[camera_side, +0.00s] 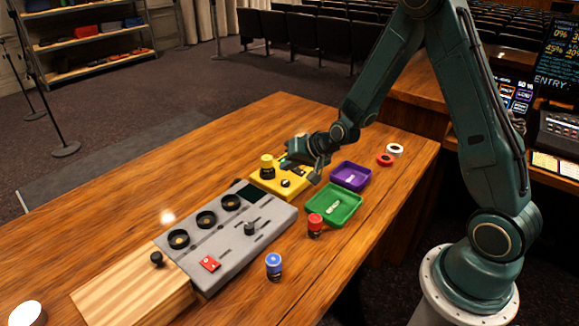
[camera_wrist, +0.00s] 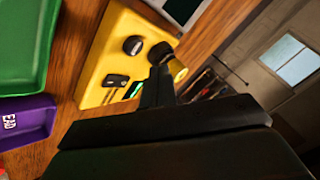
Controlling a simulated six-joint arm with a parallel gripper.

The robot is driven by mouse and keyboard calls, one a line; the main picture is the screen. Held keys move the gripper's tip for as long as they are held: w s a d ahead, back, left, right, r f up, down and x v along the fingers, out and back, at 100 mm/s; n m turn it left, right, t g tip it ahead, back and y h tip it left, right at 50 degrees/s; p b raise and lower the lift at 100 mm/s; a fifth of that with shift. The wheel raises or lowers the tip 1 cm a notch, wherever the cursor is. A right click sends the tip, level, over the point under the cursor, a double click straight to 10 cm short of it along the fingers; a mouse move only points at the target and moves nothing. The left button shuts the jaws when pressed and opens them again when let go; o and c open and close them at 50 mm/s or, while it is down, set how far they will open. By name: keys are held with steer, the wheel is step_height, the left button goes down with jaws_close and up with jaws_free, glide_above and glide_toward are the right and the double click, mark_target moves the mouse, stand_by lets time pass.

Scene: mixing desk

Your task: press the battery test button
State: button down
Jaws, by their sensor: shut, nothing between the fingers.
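A yellow box (camera_side: 264,183) stands on the wooden desk, at the right end of the grey panel. It carries a yellow-capped black post, a round black knob (camera_wrist: 132,45) and a small black rectangular part (camera_wrist: 117,80). A green strip (camera_wrist: 133,90) shows beside my fingers. No label marks which part is the battery test button. My gripper (camera_side: 298,160) is above the far right part of the box. In the wrist view my gripper (camera_wrist: 158,68) is shut and empty, its fingers over the box and hiding part of its top. I cannot tell whether the tips touch it.
The grey panel (camera_side: 225,240) has several black dials and a red switch (camera_side: 210,264). A purple tray (camera_side: 365,187) and a green tray (camera_side: 350,215) sit right of the box. Red (camera_side: 315,226) and blue (camera_side: 274,267) capped pieces stand in front. Red and white rings lie farther right.

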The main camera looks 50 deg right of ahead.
steer(key=shift+f, duration=1.15)
steer(key=shift+f, duration=0.85)
stand_by(2.2)
steer(key=shift+r, duration=0.8)
steer(key=shift+r, duration=0.1)
stand_by(0.3)
steer(key=shift+r, duration=2.45)
